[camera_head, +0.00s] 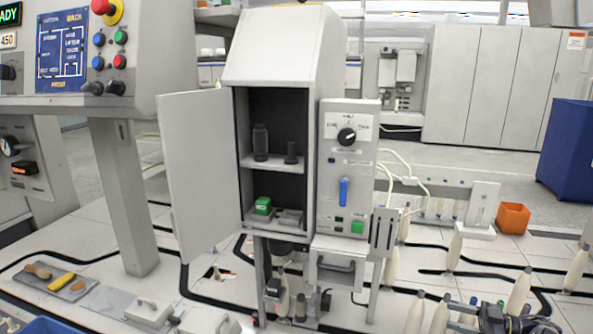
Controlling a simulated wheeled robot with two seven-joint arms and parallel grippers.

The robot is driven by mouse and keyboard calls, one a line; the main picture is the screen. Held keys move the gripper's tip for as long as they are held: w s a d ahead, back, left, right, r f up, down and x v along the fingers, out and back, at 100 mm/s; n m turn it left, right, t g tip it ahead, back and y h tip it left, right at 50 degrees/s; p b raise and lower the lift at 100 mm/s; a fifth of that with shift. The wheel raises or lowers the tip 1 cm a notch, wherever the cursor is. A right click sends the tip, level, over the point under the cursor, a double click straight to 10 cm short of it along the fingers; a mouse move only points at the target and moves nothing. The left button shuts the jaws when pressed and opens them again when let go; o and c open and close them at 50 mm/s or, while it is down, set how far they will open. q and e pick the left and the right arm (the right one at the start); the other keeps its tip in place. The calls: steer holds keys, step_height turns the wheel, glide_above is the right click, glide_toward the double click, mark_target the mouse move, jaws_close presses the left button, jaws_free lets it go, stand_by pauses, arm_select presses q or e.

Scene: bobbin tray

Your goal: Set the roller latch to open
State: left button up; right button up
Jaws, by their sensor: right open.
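A grey control panel (330,170) stands at the middle, right of an open cabinet. It carries a black rotary knob (347,136) with small labels around it, too small to read. Below is an upright blue lever (343,192), then a green button (358,227). No part is readably marked as the roller latch, so I cannot tell which it is. My right gripper (482,318) is dark, low at the bottom right among pale bobbins, apart from the panel. It is open; its fingers are small and partly cut off. My left gripper is not in view.
The cabinet door (200,178) stands open to the left. A green block (263,205) and dark spools (261,142) sit inside. Several pale bobbins (415,312) stand at the lower right. An orange bin (513,218) and a tray with yellow pieces (50,295) are farther aside.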

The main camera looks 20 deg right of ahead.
steer(key=w+a+r+m+t+h, duration=0.1)
steer(key=w+r+m+t+h, duration=0.15)
steer(key=w+r+h, duration=0.5)
steer(key=w+a+r+m+t+h, duration=0.2)
steer(key=w+r+t+h, duration=0.15)
steer(key=w+r, duration=0.85)
steer(key=s+a+r+m+h, duration=0.4)
steer(key=r+m+h, duration=0.15)
steer(key=r, duration=0.45)
steer(key=s+a+f+g+y, duration=0.35)
steer(key=s+a+f, duration=0.25)
steer(key=s+a, duration=0.55)
steer(key=s+a+f+m+g+y, duration=0.15)
steer(key=s+a+f+g, duration=0.4)
steer(key=s+a, duration=0.55)
steer(key=s+a+f+g+y, duration=0.35)
steer(key=s+a+f, duration=0.45)
steer(key=a, duration=0.4)
step_height(320, 180, up, 34)
steer(key=p, duration=3.2)
steer(key=shift+s+g+h, duration=0.35)
steer(key=shift+g+h, duration=0.05)
steer(key=shift+g, duration=0.05)
